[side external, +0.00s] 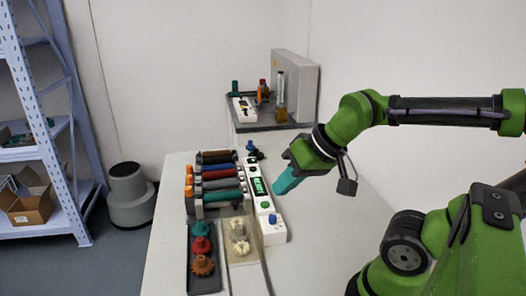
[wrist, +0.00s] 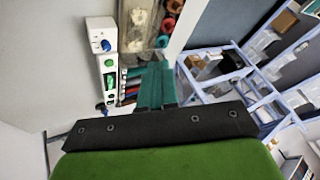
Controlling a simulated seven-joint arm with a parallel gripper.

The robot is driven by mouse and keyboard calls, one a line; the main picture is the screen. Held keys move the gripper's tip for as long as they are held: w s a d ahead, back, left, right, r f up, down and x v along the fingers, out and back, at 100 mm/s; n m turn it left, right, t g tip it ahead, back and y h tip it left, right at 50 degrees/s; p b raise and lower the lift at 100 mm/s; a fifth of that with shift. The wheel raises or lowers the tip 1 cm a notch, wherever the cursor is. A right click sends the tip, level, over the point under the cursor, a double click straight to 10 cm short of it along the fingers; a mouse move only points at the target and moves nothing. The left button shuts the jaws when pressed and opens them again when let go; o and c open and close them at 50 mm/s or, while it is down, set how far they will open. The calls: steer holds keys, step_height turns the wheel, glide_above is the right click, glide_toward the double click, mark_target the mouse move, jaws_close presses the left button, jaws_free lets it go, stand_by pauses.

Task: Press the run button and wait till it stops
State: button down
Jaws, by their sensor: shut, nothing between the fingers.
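A long white control panel (side external: 270,233) lies on the table, with a lit green display (side external: 258,186), a round green button (side external: 265,204) and a blue knob (side external: 272,219). The panel shows at the left in the wrist view, where the green button (wrist: 109,63) sits between the blue knob (wrist: 105,45) and the display (wrist: 110,83). No label naming a run button is readable. My gripper (side external: 279,186) has teal fingers, shut and empty, above and to the right of the panel, apart from the button. The fingers also show in the wrist view (wrist: 156,72).
Colored rollers (side external: 217,173) stand left of the panel. A dark tray (side external: 205,280) with colored gears and a plate (side external: 242,263) with pale gears are in front. Another device (side external: 293,85) stands at the back. The table to the right is clear.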

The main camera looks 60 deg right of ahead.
steer(key=w+d+f+m+g+y, duration=0.1)
steer(key=w+d+f+m+g, duration=0.1)
steer(key=w+d+f+m, duration=0.5)
steer(key=m+t+y, duration=0.1)
steer(key=m+t, duration=0.2)
steer(key=m, duration=0.7)
glide_above(269, 204)
steer(key=shift+w+r, duration=0.1)
steer(key=shift+r, duration=0.05)
steer(key=shift+f, duration=4.45)
steer(key=shift+f, duration=0.4)
